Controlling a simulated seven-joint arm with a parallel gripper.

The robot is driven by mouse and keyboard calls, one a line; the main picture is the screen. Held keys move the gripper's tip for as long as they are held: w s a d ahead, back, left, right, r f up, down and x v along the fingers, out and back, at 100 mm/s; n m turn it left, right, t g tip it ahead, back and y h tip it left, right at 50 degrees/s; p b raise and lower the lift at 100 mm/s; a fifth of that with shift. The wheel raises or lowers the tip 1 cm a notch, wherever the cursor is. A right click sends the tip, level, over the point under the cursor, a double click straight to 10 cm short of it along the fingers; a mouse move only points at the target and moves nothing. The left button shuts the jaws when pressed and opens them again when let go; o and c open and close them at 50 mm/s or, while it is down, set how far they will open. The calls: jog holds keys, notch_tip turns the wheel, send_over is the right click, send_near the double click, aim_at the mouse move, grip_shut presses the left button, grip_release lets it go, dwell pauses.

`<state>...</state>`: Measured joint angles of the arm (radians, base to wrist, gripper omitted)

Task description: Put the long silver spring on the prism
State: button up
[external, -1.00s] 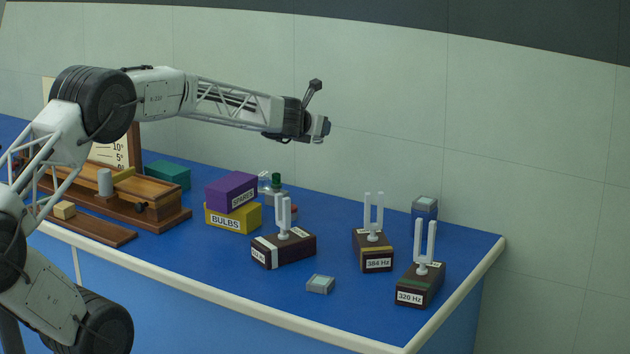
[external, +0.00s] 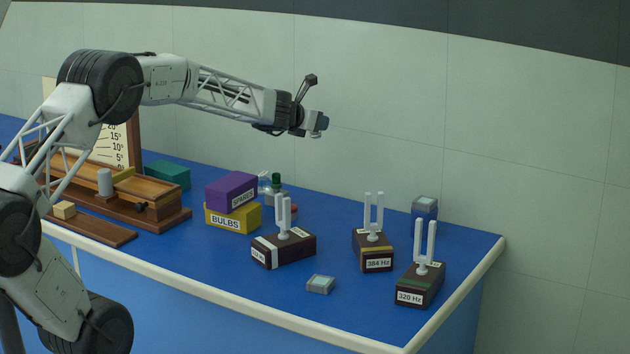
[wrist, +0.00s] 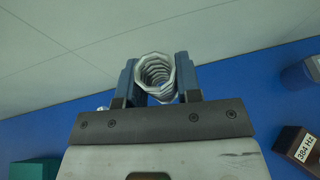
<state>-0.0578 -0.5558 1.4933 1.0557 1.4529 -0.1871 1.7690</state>
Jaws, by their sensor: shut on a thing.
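My gripper (external: 319,124) is raised above the far side of the blue bench, away from everything on it. In the wrist view my gripper (wrist: 157,82) is shut on a silver coiled spring (wrist: 156,72), seen nearly end-on between the two blue fingers. I cannot tell for certain which thing is the prism.
Several tuning forks on dark boxes stand on the right, including 384 Hz (external: 374,250) and 320 Hz (external: 420,287). A purple box (external: 230,191) sits on a yellow BULBS box (external: 233,218). A wooden apparatus (external: 160,212) is at left. Bare blue bench (external: 210,262) shows in front.

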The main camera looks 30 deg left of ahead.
jog(key=shift+w+a+m+h, duration=0.95)
jog(key=shift+a+m+h, duration=0.05)
jog(key=shift+a+h, duration=0.2)
jog(key=m+g+h, duration=0.6)
jog(key=m+h, duration=0.2)
send_over(263, 174)
jog(key=shift+w+f, duration=0.1)
jog(key=shift+f, duration=1.95)
jog(key=shift+f, duration=0.1)
jog(key=shift+f, duration=3)
jog(key=shift+f, duration=1.9)
jog(key=shift+f, duration=0.15)
